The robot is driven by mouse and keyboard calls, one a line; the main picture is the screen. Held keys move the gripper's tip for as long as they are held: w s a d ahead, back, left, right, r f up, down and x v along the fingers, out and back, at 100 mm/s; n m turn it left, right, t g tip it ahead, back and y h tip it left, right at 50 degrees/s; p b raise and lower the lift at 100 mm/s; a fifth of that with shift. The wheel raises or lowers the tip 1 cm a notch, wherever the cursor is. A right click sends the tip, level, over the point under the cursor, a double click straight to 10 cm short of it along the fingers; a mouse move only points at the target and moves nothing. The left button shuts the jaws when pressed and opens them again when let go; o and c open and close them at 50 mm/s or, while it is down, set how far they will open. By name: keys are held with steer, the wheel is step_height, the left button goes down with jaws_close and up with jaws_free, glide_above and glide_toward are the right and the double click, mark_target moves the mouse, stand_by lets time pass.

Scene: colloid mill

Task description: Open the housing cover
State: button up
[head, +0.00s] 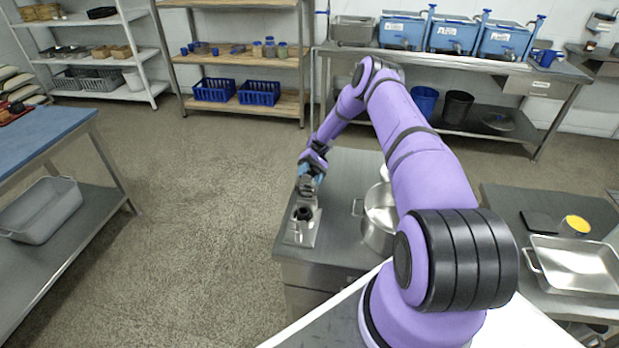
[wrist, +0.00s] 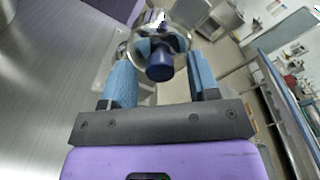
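The colloid mill (head: 302,228) is a small metal machine on a steel table, with a dark round part on top. My gripper (head: 311,172) is just above and behind it in the head view, pointing down. In the wrist view, my gripper (wrist: 160,62) has two blue fingers spread wide apart. A dark blue cylindrical knob (wrist: 160,68) shows between them, with a visible gap on each side. Behind it is a shiny round housing part (wrist: 182,42), partly hidden by the fingers and knob. I cannot tell whether this is the housing cover or whether it is shut.
A steel pot (head: 380,222) stands right of the mill on the same steel table (head: 345,185), close to my arm. A side table at right holds a metal tray (head: 575,265) and a yellow-topped can (head: 576,226). Open floor (head: 205,190) lies to the left.

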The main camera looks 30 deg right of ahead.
mark_target(307, 180)
step_height(307, 180, up, 4)
steer(key=shift+s+f, duration=0.1)
steer(key=s+a+r, duration=0.1)
steer(key=s+a, duration=0.3)
steer(key=s, duration=1.1)
steer(key=shift+s+a+r, duration=0.1)
